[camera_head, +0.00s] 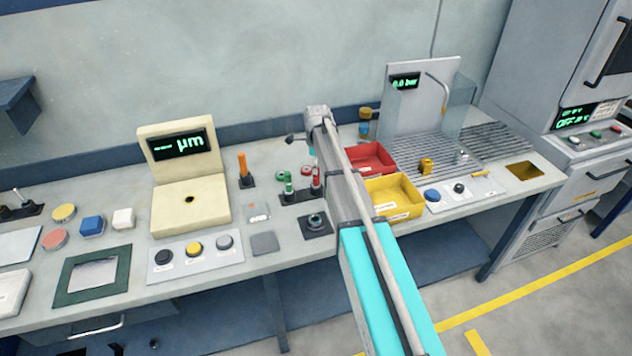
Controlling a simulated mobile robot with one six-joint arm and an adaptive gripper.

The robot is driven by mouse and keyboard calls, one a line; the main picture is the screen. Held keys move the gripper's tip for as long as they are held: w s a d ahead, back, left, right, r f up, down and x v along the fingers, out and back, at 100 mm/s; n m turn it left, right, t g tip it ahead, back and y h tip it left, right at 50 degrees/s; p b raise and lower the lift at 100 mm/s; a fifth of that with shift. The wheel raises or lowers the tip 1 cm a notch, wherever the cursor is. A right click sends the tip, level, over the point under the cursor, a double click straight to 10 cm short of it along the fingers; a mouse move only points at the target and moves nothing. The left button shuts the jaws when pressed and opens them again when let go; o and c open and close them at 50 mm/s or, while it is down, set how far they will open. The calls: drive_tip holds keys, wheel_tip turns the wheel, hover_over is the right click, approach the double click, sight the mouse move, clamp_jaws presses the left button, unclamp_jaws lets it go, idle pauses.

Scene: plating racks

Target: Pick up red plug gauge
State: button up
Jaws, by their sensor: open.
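A red plug gauge (316,178) stands upright in a small black rack (297,198) in the middle of the bench, close to the left side of my arm. A green plug gauge (289,187) stands in the same rack to its left. My gripper (292,139) shows only as a small dark shape at the far end of my arm, above and behind the rack in the picture. It is open and apart from the red plug gauge. Its fingers are too small to make out clearly.
A green ring (281,176) and a red ring lie behind the rack. A red bin (369,157) and a yellow bin (394,196) stand to the right. An orange-handled tool (243,166) stands left, beside the cream µm display unit (184,148). A black fixture (315,224) sits in front.

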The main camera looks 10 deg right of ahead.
sight(316, 176)
drive_tip(key=shift+f, duration=0.2)
wheel_tip(316, 176, down, 5)
drive_tip(key=b, duration=0.5)
drive_tip(key=shift+a, duration=0.1)
drive_tip(key=shift+r, duration=0.1)
idle(0.6)
clamp_jaws()
